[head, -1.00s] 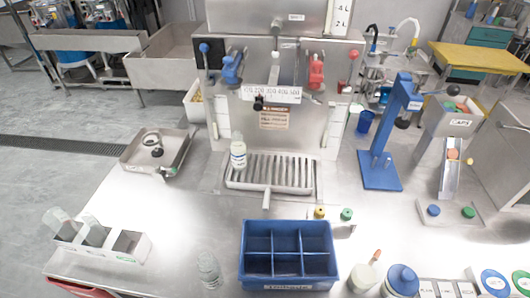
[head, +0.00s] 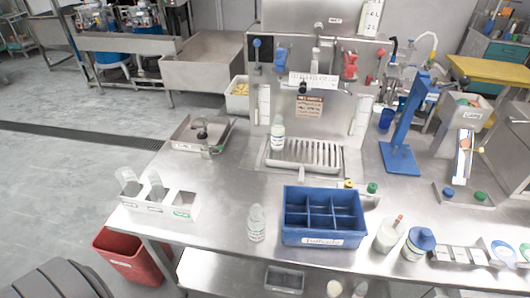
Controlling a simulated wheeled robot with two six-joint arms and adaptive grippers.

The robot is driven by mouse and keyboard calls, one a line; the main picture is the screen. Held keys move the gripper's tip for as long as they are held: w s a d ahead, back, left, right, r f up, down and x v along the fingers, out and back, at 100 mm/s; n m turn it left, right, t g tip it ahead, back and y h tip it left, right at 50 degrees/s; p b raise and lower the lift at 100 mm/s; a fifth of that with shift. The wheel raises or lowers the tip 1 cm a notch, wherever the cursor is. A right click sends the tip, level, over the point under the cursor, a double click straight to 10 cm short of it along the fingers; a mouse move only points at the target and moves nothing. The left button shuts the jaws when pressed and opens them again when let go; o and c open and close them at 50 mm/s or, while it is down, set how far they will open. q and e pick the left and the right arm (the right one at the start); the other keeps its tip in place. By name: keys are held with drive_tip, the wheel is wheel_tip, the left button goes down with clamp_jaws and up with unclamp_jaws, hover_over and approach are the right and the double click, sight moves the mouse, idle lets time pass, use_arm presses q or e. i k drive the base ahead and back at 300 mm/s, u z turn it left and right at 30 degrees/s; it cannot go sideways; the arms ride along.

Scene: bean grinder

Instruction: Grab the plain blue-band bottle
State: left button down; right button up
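A clear, whitish bottle (head: 256,223) stands upright near the front edge of the steel table (head: 225,205), left of the blue divided crate. A second whitish bottle (head: 277,132) with a light label stands upright at the left end of the slatted drip tray (head: 305,153), below the dispensing machine. Both bottles are too small for me to tell the band colours or markings with certainty. Neither of my grippers is in view.
The blue crate (head: 324,240) has empty-looking compartments. A white holder (head: 158,207) with clear containers stands at left. A blue press stand (head: 400,157) is behind. A red bin (head: 130,256) is below.

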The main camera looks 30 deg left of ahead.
sight(277, 141)
drive_tip(key=k, duration=0.35)
drive_tip(key=u, duration=0.9)
